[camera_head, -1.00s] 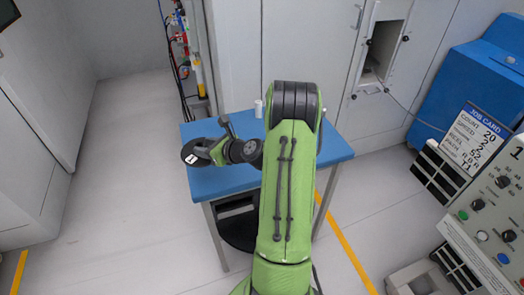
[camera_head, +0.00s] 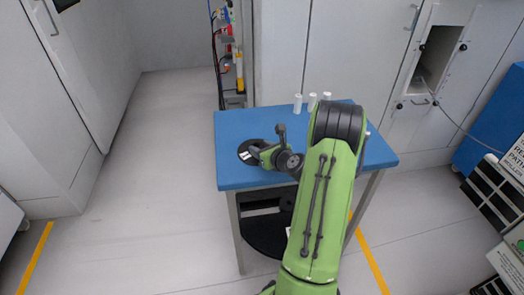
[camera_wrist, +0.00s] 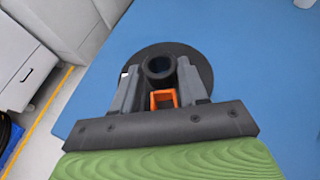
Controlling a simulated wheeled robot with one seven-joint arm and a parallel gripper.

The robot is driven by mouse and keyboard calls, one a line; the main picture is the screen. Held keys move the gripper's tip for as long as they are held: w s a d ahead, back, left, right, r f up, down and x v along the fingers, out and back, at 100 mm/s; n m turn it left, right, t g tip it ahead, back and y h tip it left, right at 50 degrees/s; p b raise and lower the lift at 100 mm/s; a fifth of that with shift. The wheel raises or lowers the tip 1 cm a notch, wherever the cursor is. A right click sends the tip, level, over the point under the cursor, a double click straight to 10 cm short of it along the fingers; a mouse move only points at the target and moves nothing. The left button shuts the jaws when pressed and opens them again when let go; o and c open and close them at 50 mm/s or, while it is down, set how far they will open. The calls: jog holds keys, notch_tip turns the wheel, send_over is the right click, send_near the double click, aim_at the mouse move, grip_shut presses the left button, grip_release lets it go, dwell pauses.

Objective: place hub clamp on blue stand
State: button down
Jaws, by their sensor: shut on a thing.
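The hub clamp (camera_wrist: 203,60) is a flat black disc with a raised round black hub and a small white label on its face. My gripper (camera_wrist: 160,82) is shut on the hub, one grey finger on each side. An orange U-shaped piece (camera_wrist: 163,99) shows between the fingers; I cannot tell what it belongs to. In the head view the clamp (camera_head: 246,152) is over the left part of the blue stand's top (camera_head: 240,177), inside its edge. I cannot tell whether the disc touches the top. My gripper (camera_head: 261,151) partly covers the clamp there.
Several white cylinders stand on the stand's back part, one at its back edge (camera_head: 297,104). A dark round thing (camera_head: 268,232) is below the top. The stand's front left top is clear. A cabinet (camera_head: 285,50) stands behind, with open floor (camera_head: 160,190) left.

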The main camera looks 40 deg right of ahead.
jog(key=c, duration=0.6)
grip_release()
